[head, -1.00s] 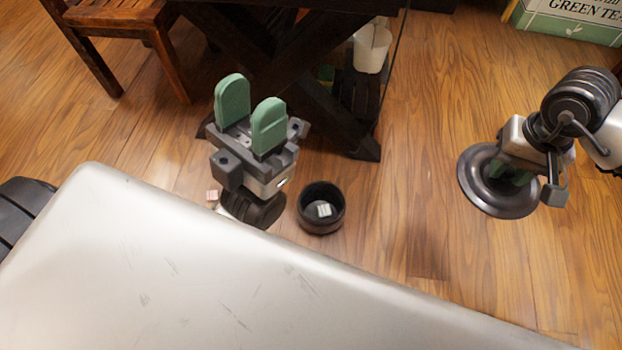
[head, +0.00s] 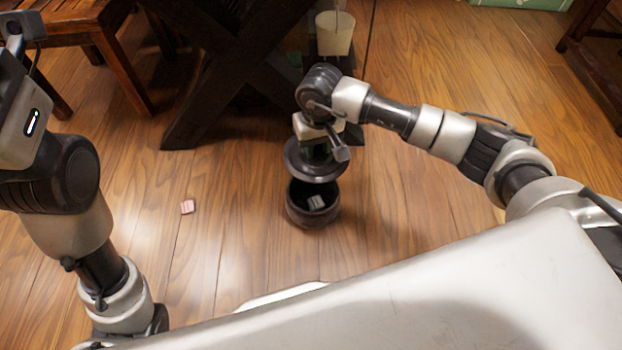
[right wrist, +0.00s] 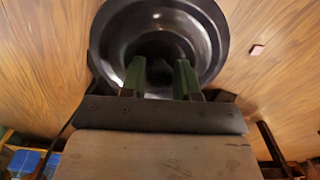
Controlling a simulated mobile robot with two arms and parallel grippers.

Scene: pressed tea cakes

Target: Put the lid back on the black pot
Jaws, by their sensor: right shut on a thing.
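The black pot (head: 313,216) stands upright on the wooden floor with its mouth open and a small pale block (head: 317,202) inside. My right gripper (head: 316,150) is shut on the dark round lid (head: 328,174) and holds it above the pot, toward its back edge in the head view. The lid hides the pot's back rim; I cannot tell whether they touch. In the right wrist view the green fingers of the right gripper (right wrist: 160,75) are at the middle of the shiny lid (right wrist: 207,35). My left arm is at the left; its fingertips are not visible.
A small pinkish block (head: 187,207) lies on the floor left of the pot. A dark crossed table leg (head: 215,100) and a wooden chair (head: 95,50) stand behind. A whitish bucket (head: 335,35) is at the back. Floor around the pot is clear.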

